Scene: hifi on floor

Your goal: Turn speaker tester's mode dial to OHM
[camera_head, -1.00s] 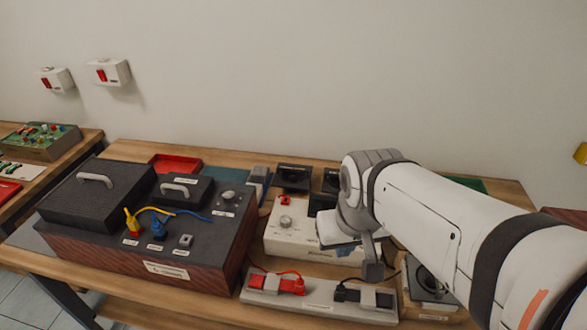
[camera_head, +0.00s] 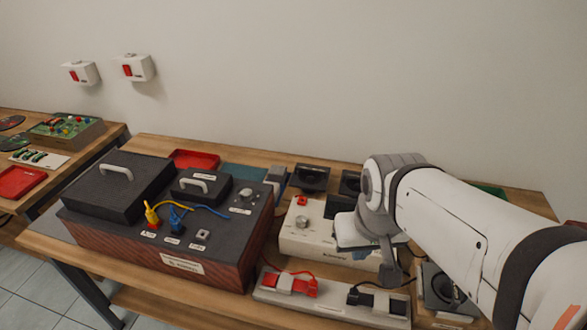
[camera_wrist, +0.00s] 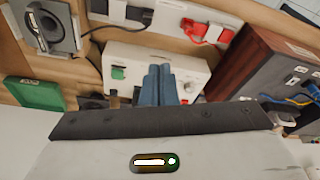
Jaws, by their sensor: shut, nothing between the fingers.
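The white box (camera_head: 320,238) in the middle of the bench, likely the speaker tester, carries a grey round dial (camera_head: 303,222) and a small red part (camera_head: 303,200) on top. The dial's markings are too small to read. My arm's wrist covers the box's right part in the head view. In the wrist view my gripper (camera_wrist: 158,72) is shut and empty, its blue-grey fingers over the white box (camera_wrist: 142,56). A knob (camera_wrist: 188,87) shows just right of the fingers, and a green part (camera_wrist: 118,73) left of them. I cannot tell whether the fingers touch the box.
A large dark box (camera_head: 160,245) with plugs and yellow and blue wires stands left of the white box. A pale strip (camera_head: 332,302) with red and black clips lies in front. A speaker-like unit (camera_head: 440,288) is at right. A red tray (camera_head: 195,159) lies behind.

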